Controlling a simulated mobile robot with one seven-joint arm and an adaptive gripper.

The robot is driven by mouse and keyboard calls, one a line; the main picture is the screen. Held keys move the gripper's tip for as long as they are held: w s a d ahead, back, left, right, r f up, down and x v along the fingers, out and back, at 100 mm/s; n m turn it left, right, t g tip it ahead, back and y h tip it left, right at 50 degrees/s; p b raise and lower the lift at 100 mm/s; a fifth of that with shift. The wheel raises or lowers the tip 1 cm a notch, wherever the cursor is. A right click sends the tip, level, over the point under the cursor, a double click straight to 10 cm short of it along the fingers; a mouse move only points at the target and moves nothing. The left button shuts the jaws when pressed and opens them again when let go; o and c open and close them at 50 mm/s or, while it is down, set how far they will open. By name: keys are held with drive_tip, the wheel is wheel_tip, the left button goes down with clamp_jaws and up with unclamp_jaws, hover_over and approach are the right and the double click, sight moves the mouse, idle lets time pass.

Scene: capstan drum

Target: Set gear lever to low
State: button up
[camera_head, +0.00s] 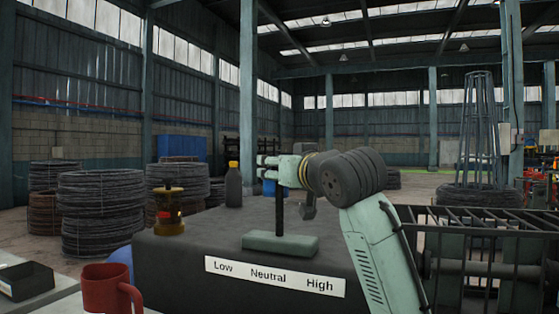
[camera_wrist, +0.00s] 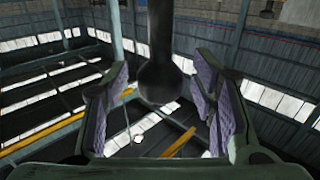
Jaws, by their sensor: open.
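The gear lever (camera_head: 280,212) is a thin dark rod standing about upright from a pale green base (camera_head: 281,243) on a dark grey housing. A white label (camera_head: 275,275) on the housing front reads Low, Neutral, High from left to right; the lever stands nearest above Neutral. My gripper (camera_head: 268,166) is at the lever's top, which it hides in the head view. In the wrist view my gripper (camera_wrist: 160,112) is open, with its purple-padded fingers apart. The lever's dark rounded knob (camera_wrist: 160,82) shows between or just beyond them; I cannot tell any contact.
A brass lantern-like object (camera_head: 169,213) and a dark bottle with a yellow cap (camera_head: 233,186) stand on the housing. A red mug (camera_head: 110,288) and a dark tray (camera_head: 25,281) are at lower left. A black railing (camera_head: 480,225) is at right. Wire coils stand behind.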

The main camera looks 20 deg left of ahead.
drive_tip(key=shift+w+a+f, duration=0.1)
drive_tip(key=shift+w+a, duration=0.1)
drive_tip(key=shift+w, duration=0.05)
drive_tip(key=shift+c, duration=0.4)
clamp_jaws()
idle(0.4)
